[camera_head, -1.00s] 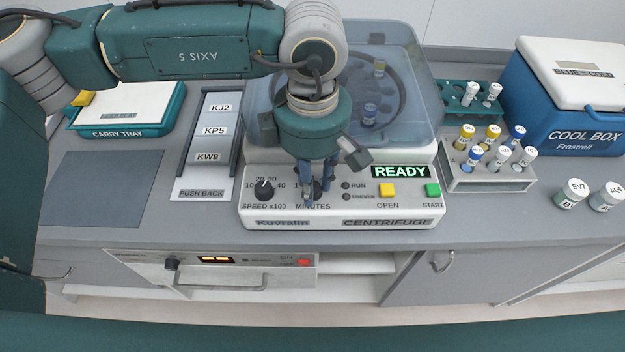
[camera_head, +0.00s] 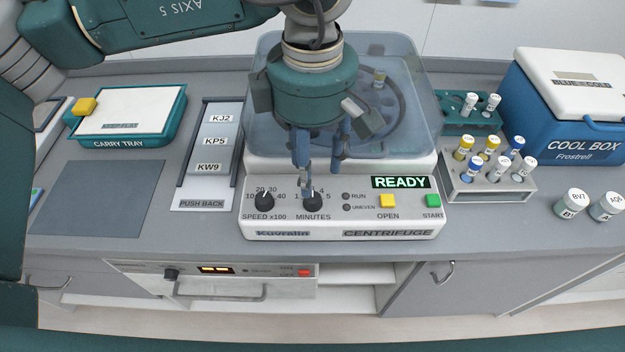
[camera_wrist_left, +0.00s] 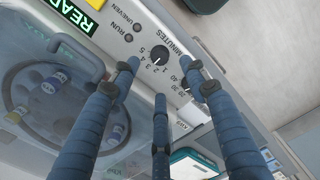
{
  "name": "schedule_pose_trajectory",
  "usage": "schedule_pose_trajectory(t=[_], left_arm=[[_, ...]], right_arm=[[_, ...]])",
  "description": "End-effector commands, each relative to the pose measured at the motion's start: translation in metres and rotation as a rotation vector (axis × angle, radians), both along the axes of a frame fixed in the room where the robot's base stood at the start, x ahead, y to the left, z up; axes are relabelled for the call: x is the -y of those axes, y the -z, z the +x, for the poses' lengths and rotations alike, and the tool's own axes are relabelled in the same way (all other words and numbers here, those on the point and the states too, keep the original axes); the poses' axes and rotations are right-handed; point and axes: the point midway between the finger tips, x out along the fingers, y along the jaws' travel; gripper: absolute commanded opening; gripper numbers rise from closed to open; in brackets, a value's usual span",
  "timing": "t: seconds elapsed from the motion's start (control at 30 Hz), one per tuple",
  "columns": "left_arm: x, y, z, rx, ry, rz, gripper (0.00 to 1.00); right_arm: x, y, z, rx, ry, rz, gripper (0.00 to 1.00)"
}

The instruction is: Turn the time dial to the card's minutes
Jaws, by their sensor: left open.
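The black minutes dial (camera_head: 313,202) is on the white front panel of the centrifuge (camera_head: 345,222), right of the speed dial (camera_head: 264,201). The minutes dial shows clear of the fingers in the left wrist view (camera_wrist_left: 160,54), beside its printed numbers; I cannot tell exactly which number its mark meets. My left gripper (camera_head: 319,178) is open and empty, fingers pointing down just above and behind the minutes dial, apart from it as seen in the wrist view. No card with readable minutes shows. My right gripper is not in view.
The READY display (camera_head: 401,182), yellow OPEN button (camera_head: 388,201) and green START button (camera_head: 433,200) are right of the dials. A clear lid (camera_head: 405,130) covers the rotor. A tube rack (camera_head: 490,186) and cool box (camera_head: 570,125) stand right, a carry tray (camera_head: 130,139) left.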

Motion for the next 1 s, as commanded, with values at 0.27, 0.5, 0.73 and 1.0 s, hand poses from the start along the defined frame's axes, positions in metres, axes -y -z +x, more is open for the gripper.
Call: schedule_pose_trajectory(t=[0.27, 0.5, 0.73, 1.0], left_arm=[[0.000, -0.038, 0.000, 0.000, -0.001, 0.000, 0.45], [0.000, -0.042, 0.000, 0.000, -0.001, 0.000, 0.45], [0.000, -0.042, 0.000, 0.000, -0.001, 0.000, 0.45], [0.000, -0.065, 0.000, 0.001, -0.001, 0.000, 0.45]], right_arm=[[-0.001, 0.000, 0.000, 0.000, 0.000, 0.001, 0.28], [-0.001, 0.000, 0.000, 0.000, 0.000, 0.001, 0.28], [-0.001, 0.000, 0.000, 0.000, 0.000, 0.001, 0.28], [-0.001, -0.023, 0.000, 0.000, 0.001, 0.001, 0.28]])
